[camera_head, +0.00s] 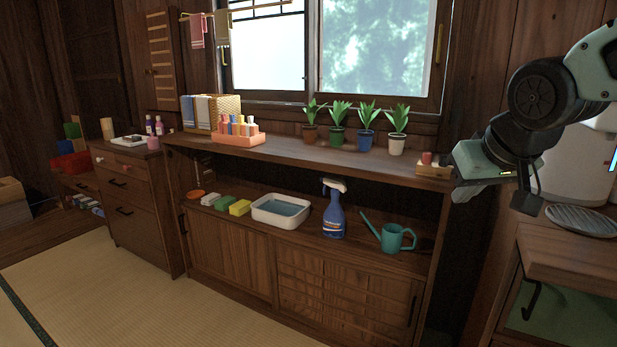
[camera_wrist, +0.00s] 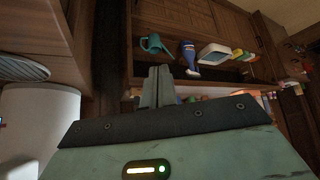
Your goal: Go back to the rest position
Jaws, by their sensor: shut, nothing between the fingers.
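My gripper (camera_head: 462,190) is at the right side of the head view, at the end of my raised arm, near the right end of the wooden shelf unit. In the wrist view my gripper's fingers (camera_wrist: 158,86) are together with nothing between them. The wooden shelf unit (camera_head: 230,256) stands under the window. A small wooden box with a red item (camera_head: 427,160) on its top is close beside the gripper in the picture; I cannot tell whether they touch.
Several potted plants (camera_head: 366,128) stand on the shelf top. A white basin (camera_head: 280,212), a blue spray bottle (camera_head: 334,211) and a teal watering can (camera_head: 396,238) are on the lower shelf. A wooden counter (camera_head: 572,262) is at the right. The tatami floor (camera_head: 90,290) is clear at the left.

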